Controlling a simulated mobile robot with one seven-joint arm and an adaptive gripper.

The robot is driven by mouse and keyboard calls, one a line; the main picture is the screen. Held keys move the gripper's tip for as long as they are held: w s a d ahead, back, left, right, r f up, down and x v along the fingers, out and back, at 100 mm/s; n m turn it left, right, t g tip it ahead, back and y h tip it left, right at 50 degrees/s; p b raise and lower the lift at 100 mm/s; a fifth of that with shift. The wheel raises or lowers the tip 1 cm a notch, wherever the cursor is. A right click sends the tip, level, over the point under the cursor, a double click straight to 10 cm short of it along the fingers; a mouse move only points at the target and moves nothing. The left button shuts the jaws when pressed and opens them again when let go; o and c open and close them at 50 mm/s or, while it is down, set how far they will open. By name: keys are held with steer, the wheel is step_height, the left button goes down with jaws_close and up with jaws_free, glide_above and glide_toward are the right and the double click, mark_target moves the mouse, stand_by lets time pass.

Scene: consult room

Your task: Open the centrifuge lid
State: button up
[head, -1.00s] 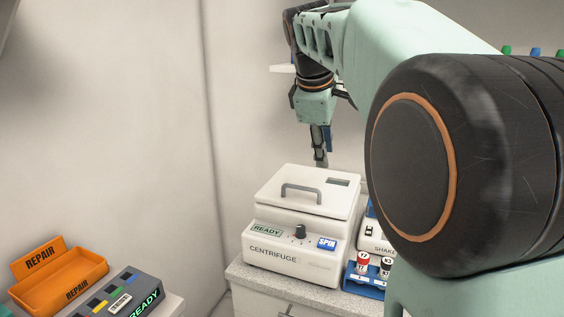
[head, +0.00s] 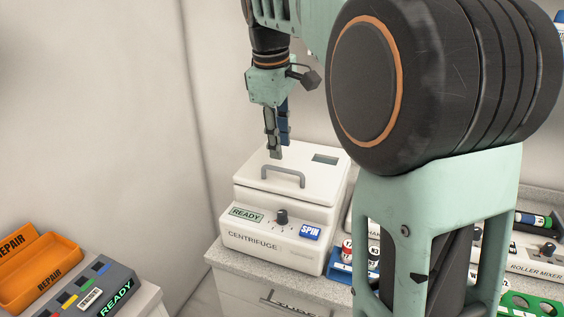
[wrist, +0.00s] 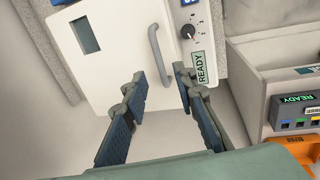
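The white centrifuge (head: 272,243) stands on the speckled counter with its lid (head: 305,169) shut. The lid has a grey bar handle (head: 283,178) near its front edge. The handle (wrist: 157,55) also shows in the wrist view, beyond my fingertips. The front panel carries a READY label, a black knob (head: 281,217) and a blue SPIN button (head: 310,232). My gripper (head: 277,150) points down above the lid, just behind and above the handle. In the wrist view my gripper (wrist: 160,76) is open and empty, its fingers spread on either side of the handle's near end, apparently not touching it.
A rack with capped tubes (head: 352,258) stands right of the centrifuge, partly hidden by my arm. A roller mixer (head: 535,264) is farther right. An orange REPAIR tray (head: 40,275) and a grey READY device (head: 95,295) sit at lower left. A wall is close behind.

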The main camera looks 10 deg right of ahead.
mark_target(283, 169)
steer(key=f, duration=0.4)
steer(key=w+f, duration=0.1)
steer(key=f, duration=0.1)
steer(key=shift+d, duration=0.4)
steer(key=shift+c, duration=0.3)
jaws_close()
